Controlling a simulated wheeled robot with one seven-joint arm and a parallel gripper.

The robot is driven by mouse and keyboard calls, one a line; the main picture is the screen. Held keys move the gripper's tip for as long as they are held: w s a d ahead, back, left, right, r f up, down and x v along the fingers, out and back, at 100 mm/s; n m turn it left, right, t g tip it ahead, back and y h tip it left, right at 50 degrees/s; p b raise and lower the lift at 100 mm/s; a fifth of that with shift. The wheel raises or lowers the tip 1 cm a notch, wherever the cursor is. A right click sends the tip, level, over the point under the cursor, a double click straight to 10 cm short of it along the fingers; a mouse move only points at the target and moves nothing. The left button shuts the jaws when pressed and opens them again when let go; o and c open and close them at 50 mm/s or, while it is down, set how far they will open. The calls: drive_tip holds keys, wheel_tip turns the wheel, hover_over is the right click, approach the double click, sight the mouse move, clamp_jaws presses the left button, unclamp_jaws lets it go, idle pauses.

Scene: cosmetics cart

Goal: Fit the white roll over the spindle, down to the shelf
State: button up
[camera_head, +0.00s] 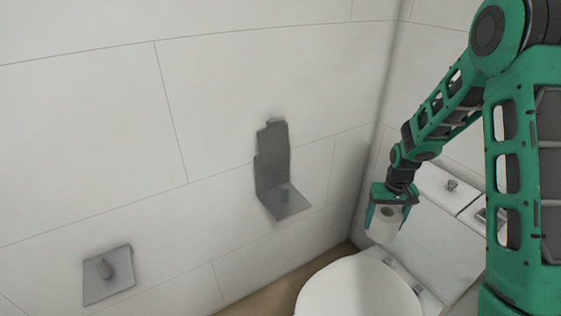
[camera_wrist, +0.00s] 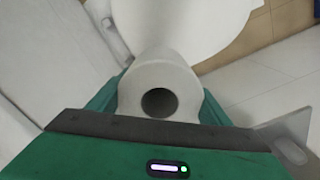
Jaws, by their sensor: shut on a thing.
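The white roll (camera_head: 383,230) is held in my green gripper (camera_head: 388,214), in front of the toilet tank on the right. In the wrist view the roll (camera_wrist: 160,68) sits between the jaws, its dark round hole facing the camera. A grey wall holder (camera_head: 272,162) is left of my gripper, well apart from it. Its small shelf (camera_head: 293,208) juts out at the bottom, and a short dark spindle (camera_head: 284,194) stands on it. The roll is not touching the holder.
The white toilet lid (camera_head: 358,290) is below the roll and the tank (camera_head: 440,255) is beside it. A second grey plate with a knob (camera_head: 107,269) is on the wall at lower left. The space before the holder is clear.

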wheel_tip(320, 180, up, 13)
drive_tip(key=n, duration=0.8)
hover_over(285, 187)
drive_tip(key=shift+w+a+r, duration=0.15)
drive_tip(key=shift+r, duration=0.05)
drive_tip(key=shift+f, duration=0.1)
drive_tip(key=shift+f, duration=4.45)
